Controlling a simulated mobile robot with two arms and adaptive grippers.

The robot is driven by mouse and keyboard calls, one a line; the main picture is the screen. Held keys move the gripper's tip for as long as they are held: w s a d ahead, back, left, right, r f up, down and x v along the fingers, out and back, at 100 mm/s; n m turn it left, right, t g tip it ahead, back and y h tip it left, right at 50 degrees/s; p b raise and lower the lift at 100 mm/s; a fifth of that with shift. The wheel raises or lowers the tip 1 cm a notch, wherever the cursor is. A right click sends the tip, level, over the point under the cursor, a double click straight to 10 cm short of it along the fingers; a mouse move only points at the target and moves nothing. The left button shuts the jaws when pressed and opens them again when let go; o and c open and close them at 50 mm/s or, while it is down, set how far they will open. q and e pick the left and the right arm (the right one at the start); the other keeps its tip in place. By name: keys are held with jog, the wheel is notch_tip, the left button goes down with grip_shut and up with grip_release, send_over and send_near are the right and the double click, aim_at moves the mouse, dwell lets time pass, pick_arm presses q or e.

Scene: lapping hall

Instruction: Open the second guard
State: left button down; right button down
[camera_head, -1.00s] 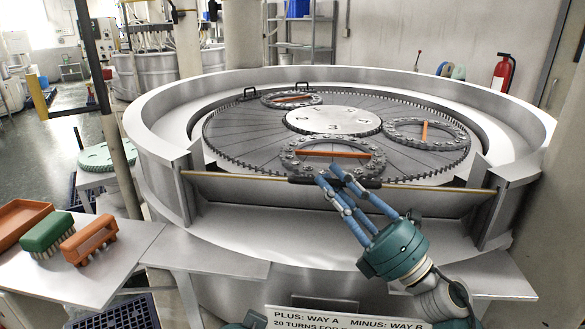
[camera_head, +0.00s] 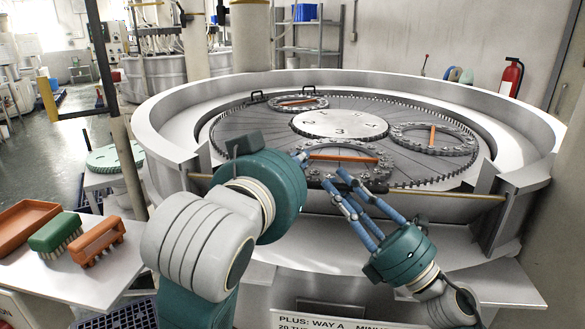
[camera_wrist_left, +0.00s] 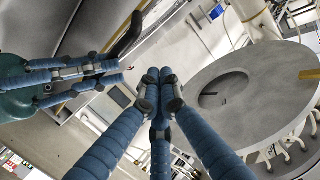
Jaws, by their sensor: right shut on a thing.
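The front guard (camera_head: 455,195) is a metal panel with a yellowish edge across the front opening of the round lapping machine (camera_head: 525,110). My right gripper (camera_head: 334,178) is shut on the guard's dark handle, near the middle of the panel. In the left wrist view, the dark handle (camera_wrist_left: 128,36) and my right gripper's fingers (camera_wrist_left: 110,72) show at upper left. My left gripper (camera_head: 301,157) is above and left of the handle, mostly hidden behind its own arm. In its wrist view its fingers (camera_wrist_left: 158,85) meet with nothing seen between them. The left part of the guard is hidden by my left arm.
Carrier rings with orange bars, one of them a near ring (camera_head: 342,158), lie on the plate. A side table (camera_head: 100,275) at left holds an orange tray (camera_head: 25,222) and green and orange brushes. A post (camera_head: 125,165) stands left of the machine.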

jog(key=shift+w+d, duration=0.1)
jog(key=shift+w, duration=0.05)
pick_arm(q)
jog(key=w+f, duration=0.1)
jog(key=f, duration=0.1)
jog(key=w+f, duration=0.1)
jog(key=w, duration=0.1)
jog(key=shift+d+f, duration=0.1)
jog(key=shift+f, duration=0.25)
